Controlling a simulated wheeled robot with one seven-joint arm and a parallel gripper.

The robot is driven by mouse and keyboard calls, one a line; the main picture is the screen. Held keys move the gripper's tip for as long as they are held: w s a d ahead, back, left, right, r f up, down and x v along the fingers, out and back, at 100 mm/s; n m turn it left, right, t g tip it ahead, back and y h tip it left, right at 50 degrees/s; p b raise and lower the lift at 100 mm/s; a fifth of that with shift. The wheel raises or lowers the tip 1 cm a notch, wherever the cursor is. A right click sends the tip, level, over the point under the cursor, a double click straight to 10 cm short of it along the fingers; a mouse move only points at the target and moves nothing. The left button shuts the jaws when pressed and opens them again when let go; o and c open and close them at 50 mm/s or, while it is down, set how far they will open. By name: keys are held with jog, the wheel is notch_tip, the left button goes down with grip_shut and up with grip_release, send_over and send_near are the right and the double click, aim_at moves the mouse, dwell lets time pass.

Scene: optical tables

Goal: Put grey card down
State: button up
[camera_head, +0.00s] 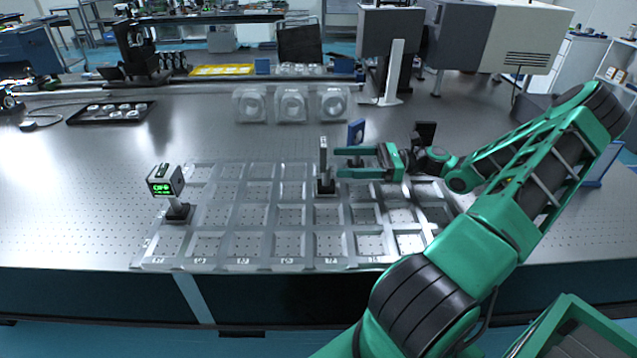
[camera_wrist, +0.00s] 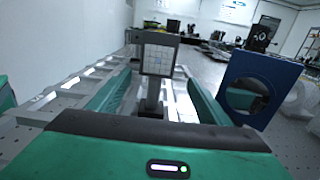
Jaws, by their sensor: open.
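The grey card (camera_head: 323,155) stands upright on a short post with a dark base, seen nearly edge-on in the head view. Its base sits on the pale grid tray (camera_head: 240,265), toward the back middle. In the wrist view the card's gridded face (camera_wrist: 160,59) shows ahead, beyond and between my fingers. My gripper (camera_head: 341,163) is open, with its two fingertips just right of the card's post. The fingers also show in the wrist view (camera_wrist: 155,95), spread either side of the post, with a gap visible. Whether either finger touches it cannot be told.
A blue-framed part with a round hole (camera_wrist: 250,88) stands close to my right finger; it also shows behind my gripper in the head view (camera_head: 356,132). A meter with a green display (camera_head: 165,181) stands at the tray's left. White round-holed blocks (camera_head: 291,104) stand behind.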

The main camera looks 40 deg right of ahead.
jog(key=x, duration=1)
jog(key=shift+s+a, duration=0.1)
jog(key=shift+s, duration=0.1)
grip_shut()
jog(key=shift+r, duration=0.1)
notch_tip(320, 180, up, 18)
jog(key=w+a+f+m+t+h, duration=0.2)
jog(key=w+a+f+m+h, duration=0.1)
jog(key=w, duration=0.4)
jog(key=w+a+f+m+t+h, duration=0.3)
jog(key=w+a+f+m+h, duration=0.1)
jog(key=w+f+h, duration=0.2)
jog(key=w+a+f+m+t+h, duration=0.3)
jog(key=w+a+f+m+h, duration=0.1)
jog(key=w, duration=0.5)
jog(key=shift+f+h, duration=0.55)
jog(key=shift+h, duration=0.45)
